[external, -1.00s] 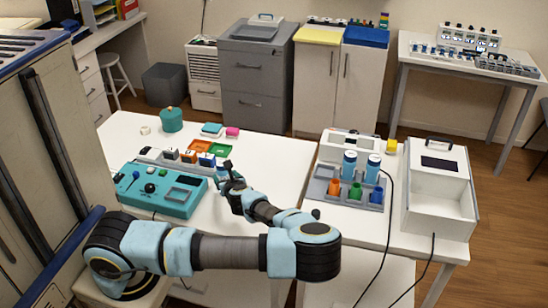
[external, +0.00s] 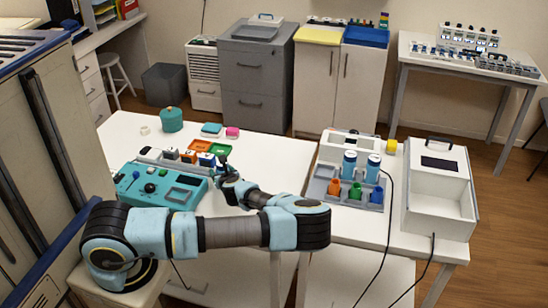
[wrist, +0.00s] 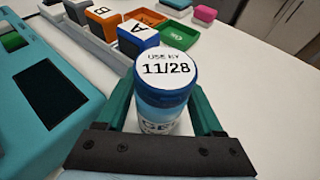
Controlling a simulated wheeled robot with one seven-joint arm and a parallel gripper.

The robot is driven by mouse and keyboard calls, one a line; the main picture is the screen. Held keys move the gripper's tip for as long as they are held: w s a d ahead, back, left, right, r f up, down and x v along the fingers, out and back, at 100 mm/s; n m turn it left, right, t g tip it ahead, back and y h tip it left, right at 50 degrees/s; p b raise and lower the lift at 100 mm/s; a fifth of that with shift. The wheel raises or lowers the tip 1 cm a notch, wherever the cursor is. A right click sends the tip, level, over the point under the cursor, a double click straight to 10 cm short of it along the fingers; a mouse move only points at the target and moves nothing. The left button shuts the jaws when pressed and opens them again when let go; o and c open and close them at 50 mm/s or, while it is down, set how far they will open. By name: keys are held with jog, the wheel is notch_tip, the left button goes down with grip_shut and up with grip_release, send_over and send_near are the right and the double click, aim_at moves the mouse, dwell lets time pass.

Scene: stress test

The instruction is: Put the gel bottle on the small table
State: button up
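The gel bottle (wrist: 165,85) stands upright in the wrist view, with a blue-rimmed white cap reading "USE BY 11/28" and a partly visible "GEL" label. My gripper (wrist: 163,95) has one green finger on each side of it. The fingers look open, with light gaps beside the lower bottle.
A teal device (external: 160,190) lies left of my gripper. Lettered blocks (external: 188,156) and green and orange trays (external: 220,149) sit just behind. The right table has a grey rack (external: 325,187) with coloured bottles and a white box (external: 440,195). Cables hang in front.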

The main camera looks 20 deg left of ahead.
grip_shut()
dwell(0.3)
jog(key=shift+r, duration=0.1)
